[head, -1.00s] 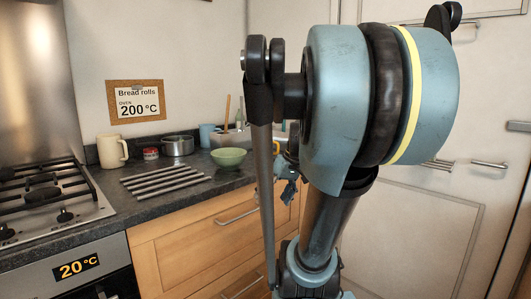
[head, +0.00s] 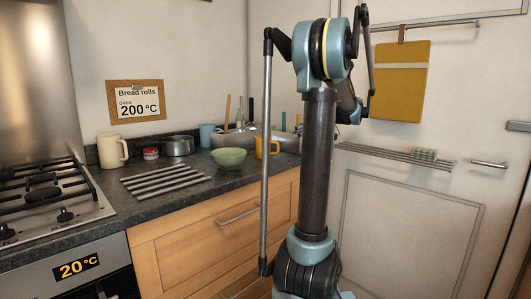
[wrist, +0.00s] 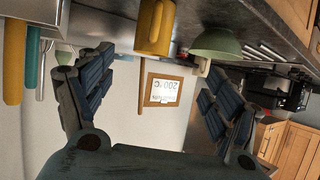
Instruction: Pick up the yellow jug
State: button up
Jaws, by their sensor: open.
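The yellow jug (head: 262,148) stands upright on the dark worktop, just right of the green bowl (head: 229,157) in the head view. In the wrist view the picture is upside down, and the yellow jug (wrist: 153,27) hangs at the top centre, with the green bowl (wrist: 216,43) right of it. My gripper (wrist: 160,65) is open and empty, its two dark jointed fingers spread wide at left and right. The jug shows beyond the fingertips, apart from them. In the head view my gripper is mostly hidden behind my arm.
A blue cup (head: 207,135), a metal pot (head: 178,145) and a cream jug (head: 112,151) stand along the back of the worktop. A ribbed drainer (head: 165,180) lies in front; the hob (head: 40,190) is left.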

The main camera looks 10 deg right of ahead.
aim_at(270, 141)
jog(key=x, duration=0.5)
jog(key=w+x, duration=0.1)
jog(key=x, duration=0.4)
jog(key=shift+w, duration=0.35)
jog(key=shift+x, duration=2.9)
jog(key=c, duration=1.5)
